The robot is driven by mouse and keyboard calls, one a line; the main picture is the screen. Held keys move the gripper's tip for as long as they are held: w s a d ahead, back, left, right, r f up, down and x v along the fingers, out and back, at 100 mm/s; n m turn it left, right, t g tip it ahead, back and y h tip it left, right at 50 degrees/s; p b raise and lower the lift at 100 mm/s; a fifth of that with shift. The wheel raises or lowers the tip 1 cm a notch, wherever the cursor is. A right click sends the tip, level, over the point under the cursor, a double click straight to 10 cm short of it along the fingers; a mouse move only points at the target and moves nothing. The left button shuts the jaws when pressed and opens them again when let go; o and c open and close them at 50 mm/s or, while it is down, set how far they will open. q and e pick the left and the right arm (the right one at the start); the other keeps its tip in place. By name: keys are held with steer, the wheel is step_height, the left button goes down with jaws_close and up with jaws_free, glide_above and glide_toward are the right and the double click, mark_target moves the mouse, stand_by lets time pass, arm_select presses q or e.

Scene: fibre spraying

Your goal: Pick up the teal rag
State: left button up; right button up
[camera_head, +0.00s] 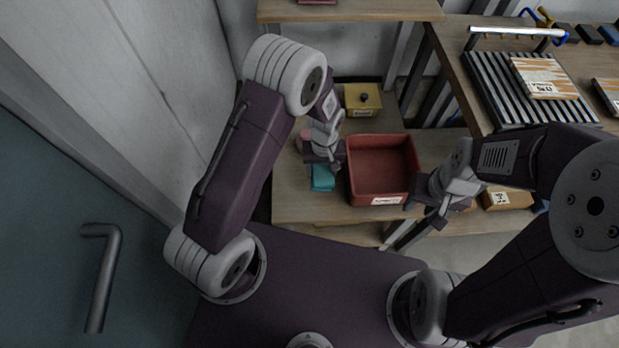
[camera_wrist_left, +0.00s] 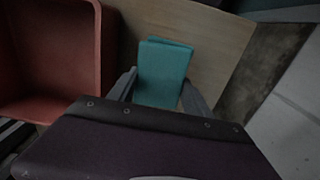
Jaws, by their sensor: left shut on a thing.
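The teal rag (camera_head: 322,178) is a small folded cloth at the wooden shelf, left of the red bin. It also shows in the left wrist view (camera_wrist_left: 163,68), between the two fingers. My left gripper (camera_head: 325,164) is shut on the rag; its fingers sit on either side of it in the left wrist view (camera_wrist_left: 158,92). I cannot tell whether the rag is clear of the wood. My right gripper (camera_head: 428,214) is to the right of the red bin, near its front right corner, away from the rag. Its fingertips are too small and dark to read.
The red bin (camera_head: 381,199) with a white label stands right beside the rag and looks empty. A yellow box (camera_head: 362,99) with a black knob is behind. A pinkish item is partly hidden behind my left gripper. A table with a striped rack (camera_head: 490,85) is at right.

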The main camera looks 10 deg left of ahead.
arm_select(q)
steer(key=w+d+r, duration=0.4)
steer(key=d, duration=0.1)
steer(key=shift+d+p, duration=0.35)
steer(key=shift+p, duration=0.1)
